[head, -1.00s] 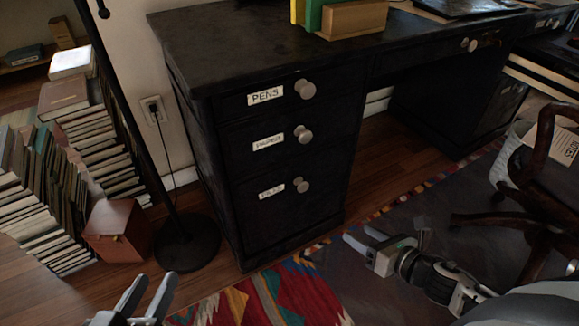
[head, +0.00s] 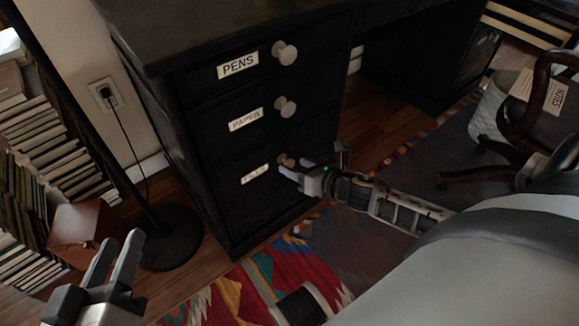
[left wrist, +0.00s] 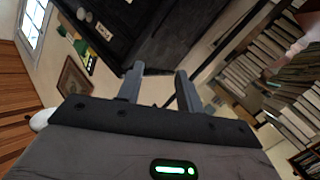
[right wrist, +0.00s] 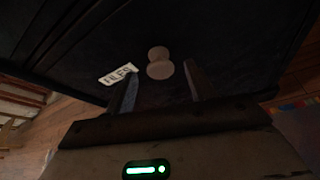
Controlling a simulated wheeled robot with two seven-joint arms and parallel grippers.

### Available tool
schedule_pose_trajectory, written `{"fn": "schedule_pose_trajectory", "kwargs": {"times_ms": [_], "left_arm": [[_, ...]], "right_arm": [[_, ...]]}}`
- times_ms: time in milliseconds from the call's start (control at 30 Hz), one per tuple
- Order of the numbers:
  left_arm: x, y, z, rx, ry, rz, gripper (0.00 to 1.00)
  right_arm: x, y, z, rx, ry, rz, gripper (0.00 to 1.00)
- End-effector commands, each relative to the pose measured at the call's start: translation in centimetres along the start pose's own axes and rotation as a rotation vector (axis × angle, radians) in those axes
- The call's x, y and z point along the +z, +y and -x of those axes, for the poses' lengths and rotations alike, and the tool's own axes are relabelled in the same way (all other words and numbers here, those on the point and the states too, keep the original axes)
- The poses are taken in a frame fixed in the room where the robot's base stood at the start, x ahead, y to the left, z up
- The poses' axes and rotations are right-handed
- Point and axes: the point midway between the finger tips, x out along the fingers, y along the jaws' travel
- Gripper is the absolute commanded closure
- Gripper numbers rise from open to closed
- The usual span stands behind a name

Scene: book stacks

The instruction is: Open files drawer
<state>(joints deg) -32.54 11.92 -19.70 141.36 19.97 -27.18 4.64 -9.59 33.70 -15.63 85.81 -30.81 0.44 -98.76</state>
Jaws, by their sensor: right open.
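The files drawer (head: 240,196) is the lowest of three drawers in the black desk's left pedestal. It looks shut. Its label (head: 255,174) is hard to read in the head view, but reads FILES in the right wrist view (right wrist: 118,75). Its round knob (right wrist: 159,64) shows between and just beyond the fingers of my right gripper (right wrist: 161,85). The right gripper is open, and in the head view it is at the drawer front, partly covering the knob (head: 286,160). My left gripper (head: 122,257) is open and empty at the lower left, away from the desk.
The PENS drawer (head: 230,66) and PAPER drawer (head: 230,118) sit above, with knobs sticking out. A black floor lamp pole (head: 98,140), a reddish box (head: 80,232) and book stacks (head: 45,145) stand at left. A wooden chair (head: 535,135) is at right. A patterned rug (head: 265,285) lies in front.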

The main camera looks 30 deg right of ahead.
Motion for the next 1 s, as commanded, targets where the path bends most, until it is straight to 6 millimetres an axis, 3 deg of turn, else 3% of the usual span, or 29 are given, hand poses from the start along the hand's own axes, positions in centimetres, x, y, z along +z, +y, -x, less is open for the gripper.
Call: {"fn": "schedule_pose_trajectory", "kwargs": {"times_ms": [200,600,800,1000], "left_arm": [[-0.1,0.2,-0.1,0.025,0.026,0.036,0.64],[-0.6,0.5,-0.1,0.035,0.040,0.048,0.64],[-0.6,0.5,-0.1,0.035,0.040,0.047,0.64],[-0.6,0.5,-0.1,0.034,0.040,0.045,0.64]], "right_arm": [[-0.1,0.0,-2.9,0.000,-0.001,0.001,0.45],[0.0,0.0,-3.4,-0.001,0.000,0.000,0.45],[0.0,0.0,-3.4,0.000,0.000,0.000,1.00],[-0.1,0.2,-3.3,0.003,0.002,0.001,1.00]]}}
